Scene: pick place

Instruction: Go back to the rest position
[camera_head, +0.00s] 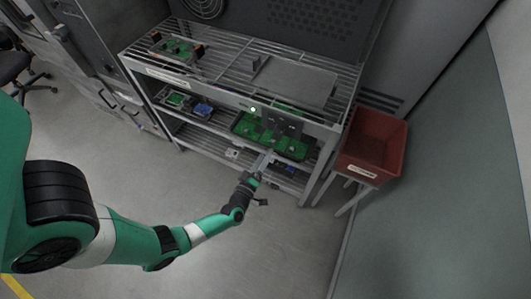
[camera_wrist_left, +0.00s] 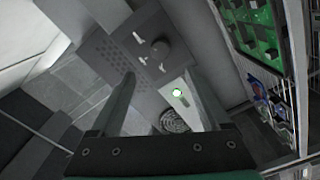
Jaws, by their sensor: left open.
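My left arm reaches in from the left in the head view. Its left gripper (camera_head: 264,162) is at the front of a metal rack (camera_head: 228,92), in front of the middle-shelf area. In the left wrist view the left gripper's two fingers (camera_wrist_left: 163,95) stand apart with nothing between them. A green circuit board (camera_head: 289,146) lies on the rack beyond the gripper. A green board also shows at the upper right of the left wrist view (camera_wrist_left: 248,30). My right gripper is not in view.
A red bin (camera_head: 373,145) stands on a stand right of the rack. Another green board (camera_head: 178,47) and a grey flat panel (camera_head: 293,80) lie on the top shelf. A small board (camera_head: 176,98) and blue part (camera_head: 203,109) lie below. The floor (camera_head: 150,185) before the rack is clear.

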